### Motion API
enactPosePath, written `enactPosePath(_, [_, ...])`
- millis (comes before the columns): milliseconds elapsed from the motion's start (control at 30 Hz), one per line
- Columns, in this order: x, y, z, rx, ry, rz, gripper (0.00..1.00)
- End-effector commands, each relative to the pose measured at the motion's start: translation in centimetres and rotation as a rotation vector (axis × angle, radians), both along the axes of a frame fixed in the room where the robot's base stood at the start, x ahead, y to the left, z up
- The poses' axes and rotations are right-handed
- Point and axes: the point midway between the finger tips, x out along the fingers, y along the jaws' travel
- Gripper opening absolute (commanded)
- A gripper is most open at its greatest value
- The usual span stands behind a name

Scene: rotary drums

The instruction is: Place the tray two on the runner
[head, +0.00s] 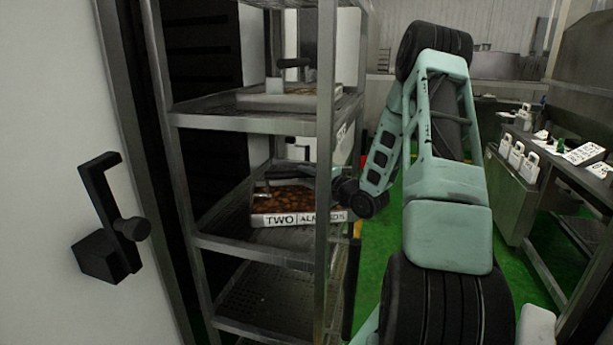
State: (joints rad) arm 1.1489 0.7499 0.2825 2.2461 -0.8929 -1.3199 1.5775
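Tray two (298,219) is a shallow tray of brown almonds with a white front label reading "TWO ALMONDS". It sits on a middle shelf of a metal rack (270,252). My arm comes in from the right, and my gripper (290,172) is at the tray, just above the almonds. A rack post hides part of the gripper and of the tray. The fingers are dark and small, so I cannot tell whether they are open or closed on the tray. Dark horizontal rails (205,48) show inside the cabinet left of the rack; I cannot tell which is the runner.
Another tray (290,100) with a dark handle is on the shelf above. The lower shelf (270,300) looks empty. A white door (60,200) with a black handle (112,215) stands at the left. Benches (535,180) stand at the right beyond open green floor (400,215).

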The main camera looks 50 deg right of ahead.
Motion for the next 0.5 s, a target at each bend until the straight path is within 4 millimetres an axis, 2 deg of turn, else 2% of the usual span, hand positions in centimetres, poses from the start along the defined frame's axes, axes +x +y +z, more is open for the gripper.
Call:
enactPosePath(33, [0.0, 0.0, 0.0, 0.0, 0.0, 0.0, 0.38])
enactPosePath(67, [0.0, 0.0, 0.0, 0.0, 0.0, 0.0, 0.43])
enactPosePath(400, [0.0, 0.0, 0.5, -0.001, 0.0, 0.0, 0.43])
enactPosePath(500, [-1.1, 0.0, 0.1, -0.002, 0.001, -0.002, 0.43])
